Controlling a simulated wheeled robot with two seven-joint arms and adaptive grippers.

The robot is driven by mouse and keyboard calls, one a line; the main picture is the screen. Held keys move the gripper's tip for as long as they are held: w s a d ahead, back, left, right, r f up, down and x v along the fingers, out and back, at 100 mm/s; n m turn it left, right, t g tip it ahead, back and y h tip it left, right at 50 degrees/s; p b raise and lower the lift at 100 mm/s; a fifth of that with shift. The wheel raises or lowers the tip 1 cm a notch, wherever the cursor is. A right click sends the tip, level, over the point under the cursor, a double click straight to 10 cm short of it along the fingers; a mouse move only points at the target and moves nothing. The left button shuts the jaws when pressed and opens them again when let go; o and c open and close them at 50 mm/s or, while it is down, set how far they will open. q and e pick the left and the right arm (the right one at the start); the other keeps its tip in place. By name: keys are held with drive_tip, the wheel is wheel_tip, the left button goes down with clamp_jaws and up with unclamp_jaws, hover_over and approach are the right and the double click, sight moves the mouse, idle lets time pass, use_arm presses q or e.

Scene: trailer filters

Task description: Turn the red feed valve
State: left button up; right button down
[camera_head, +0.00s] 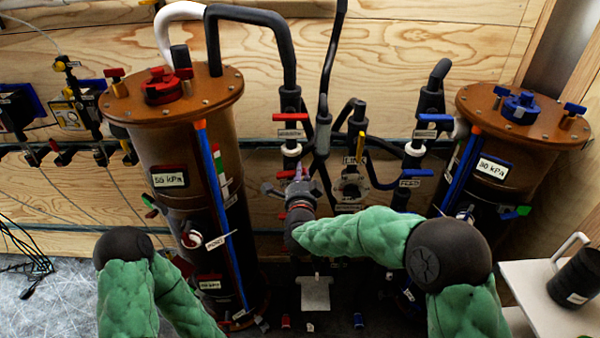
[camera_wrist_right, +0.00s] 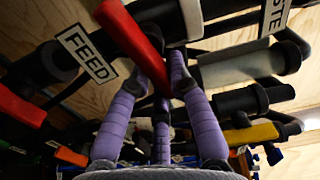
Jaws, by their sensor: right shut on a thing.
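The red feed valve handle (camera_wrist_right: 140,48) is a flat red bar on a dark pipe, beside a white FEED label (camera_wrist_right: 87,53) in the right wrist view. My right gripper (camera_wrist_right: 168,82) has purple padded fingers, closed around the lower end of this bar. In the head view my right gripper (camera_head: 299,186) is at the middle pipework, just by a small red handle (camera_head: 285,174); the fingers and wrist hide much of that spot. My left arm shows at the lower left of the head view, but its gripper is not visible.
A tall brown-topped filter tank (camera_head: 160,130) stands left of the pipes, and another tank (camera_head: 520,115) stands right. Other valve handles crowd close by, including a red one (camera_head: 290,117), a blue one (camera_head: 434,117) and a yellow one (camera_wrist_right: 252,134). A dark mug (camera_head: 578,278) sits on a white surface at right.

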drive_tip(key=shift+f+m, duration=0.3)
drive_tip(key=shift+m, duration=0.9)
drive_tip(key=c, duration=1.1)
unclamp_jaws()
drive_tip(key=shift+c, duration=0.2)
drive_tip(key=s, duration=1.2)
drive_tip(key=shift+a, duration=0.2)
drive_tip(key=shift+f, duration=0.1)
